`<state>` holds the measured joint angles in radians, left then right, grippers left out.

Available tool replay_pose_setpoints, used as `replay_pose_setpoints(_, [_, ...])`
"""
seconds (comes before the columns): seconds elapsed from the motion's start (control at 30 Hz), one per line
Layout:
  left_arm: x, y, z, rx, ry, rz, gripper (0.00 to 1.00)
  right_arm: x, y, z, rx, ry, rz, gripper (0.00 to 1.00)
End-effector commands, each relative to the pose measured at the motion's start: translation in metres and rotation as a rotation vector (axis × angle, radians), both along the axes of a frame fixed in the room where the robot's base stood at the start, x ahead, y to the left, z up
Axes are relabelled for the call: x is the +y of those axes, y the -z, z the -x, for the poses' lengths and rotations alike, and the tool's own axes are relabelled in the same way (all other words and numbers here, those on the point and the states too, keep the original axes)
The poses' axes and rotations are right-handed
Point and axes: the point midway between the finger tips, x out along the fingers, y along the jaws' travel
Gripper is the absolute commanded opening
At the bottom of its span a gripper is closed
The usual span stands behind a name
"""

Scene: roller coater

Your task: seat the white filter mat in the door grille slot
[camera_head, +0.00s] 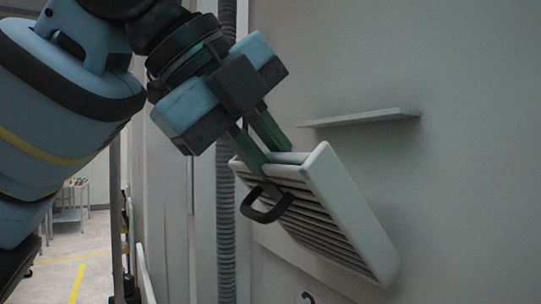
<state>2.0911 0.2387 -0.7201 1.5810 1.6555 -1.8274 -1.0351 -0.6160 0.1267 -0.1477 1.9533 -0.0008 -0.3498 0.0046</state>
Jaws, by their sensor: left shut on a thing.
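The door grille (345,213) is a pale, louvered frame that leans out from the wall, tilted, right of centre. Its open top edge faces my left gripper (266,153). The gripper comes down from the upper left, with its green fingers at that top opening. It is shut on the white filter mat (291,158), of which only a pale grey strip shows at the opening beside the fingers. The rest of the mat is hidden by the grille, so I cannot tell how deep it sits. My right gripper is not in view.
A dark handle (267,207) sticks out from the grille's front below the fingers. A thin ledge (362,118) juts from the wall above the grille. A ribbed grey hose (226,235) runs down the wall to the left. Open floor (85,270) lies at the lower left.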

Motion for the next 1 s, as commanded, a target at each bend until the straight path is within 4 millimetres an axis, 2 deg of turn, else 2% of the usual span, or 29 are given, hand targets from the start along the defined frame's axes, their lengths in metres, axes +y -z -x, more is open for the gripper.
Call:
replay_pose_setpoints(0.03, [-0.001,0.003,-0.001,0.004,0.002,-0.005,0.00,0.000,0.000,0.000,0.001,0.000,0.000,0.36])
replay_pose_setpoints(0.07, [-0.001,0.003,-0.001,0.004,0.002,-0.005,0.15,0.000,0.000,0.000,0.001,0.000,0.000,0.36])
replay_pose_setpoints(0.23, [-0.001,0.004,-0.001,0.006,0.003,-0.007,0.37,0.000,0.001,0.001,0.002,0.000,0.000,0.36])
replay_pose_setpoints(0.67, [-0.001,0.003,-0.001,0.005,0.001,-0.004,0.37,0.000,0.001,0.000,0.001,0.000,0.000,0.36])
replay_pose_setpoints(1.0, [0.025,-0.033,0.016,0.005,0.001,-0.003,0.37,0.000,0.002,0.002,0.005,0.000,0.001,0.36])
